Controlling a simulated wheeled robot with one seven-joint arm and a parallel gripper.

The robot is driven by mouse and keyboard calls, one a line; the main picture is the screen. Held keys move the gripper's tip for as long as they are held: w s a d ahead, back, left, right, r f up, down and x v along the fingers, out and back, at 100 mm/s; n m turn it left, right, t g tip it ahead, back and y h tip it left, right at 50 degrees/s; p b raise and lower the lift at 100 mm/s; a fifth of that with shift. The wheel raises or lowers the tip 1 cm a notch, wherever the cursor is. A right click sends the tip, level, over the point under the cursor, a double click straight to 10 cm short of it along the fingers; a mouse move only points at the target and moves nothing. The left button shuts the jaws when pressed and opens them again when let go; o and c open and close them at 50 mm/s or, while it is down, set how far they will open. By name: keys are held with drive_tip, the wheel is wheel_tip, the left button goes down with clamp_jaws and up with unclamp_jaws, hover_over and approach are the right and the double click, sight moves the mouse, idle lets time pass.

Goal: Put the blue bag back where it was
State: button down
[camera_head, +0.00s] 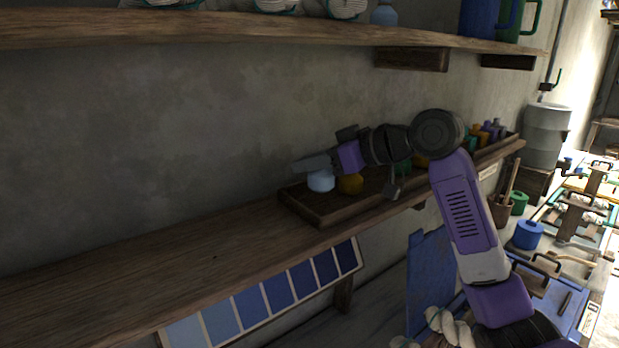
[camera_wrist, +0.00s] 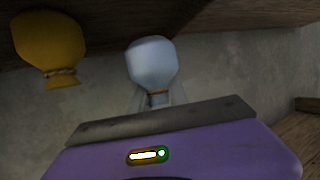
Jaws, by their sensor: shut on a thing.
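The pale blue bag (camera_head: 321,181) is at the left end of the wooden tray (camera_head: 312,213) on the lower shelf, below the tip of my gripper (camera_head: 316,164). In the wrist view, which is upside down, the blue bag (camera_wrist: 152,62) has its tied neck between the fingers of my gripper (camera_wrist: 158,99). My gripper is shut on it. I cannot tell whether its base touches the tray.
Small colored bags (camera_head: 487,131) stand farther right in the tray. The lower shelf (camera_head: 150,264) is bare left of the tray. An upper shelf (camera_head: 250,27) with pale bundles (camera_head: 275,5) runs above my arm. The wall (camera_head: 150,130) is close behind.

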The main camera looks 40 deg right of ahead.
sight(310, 178)
drive_tip(key=shift+f+p, duration=0.3)
drive_tip(key=shift+f, duration=1.5)
drive_tip(key=c, duration=1.3)
unclamp_jaws()
drive_tip(key=shift+f, duration=0.1)
drive_tip(key=shift+r, duration=0.2)
drive_tip(key=b+v, duration=0.3)
drive_tip(key=v, duration=0.9)
drive_tip(key=shift+f, duration=0.1)
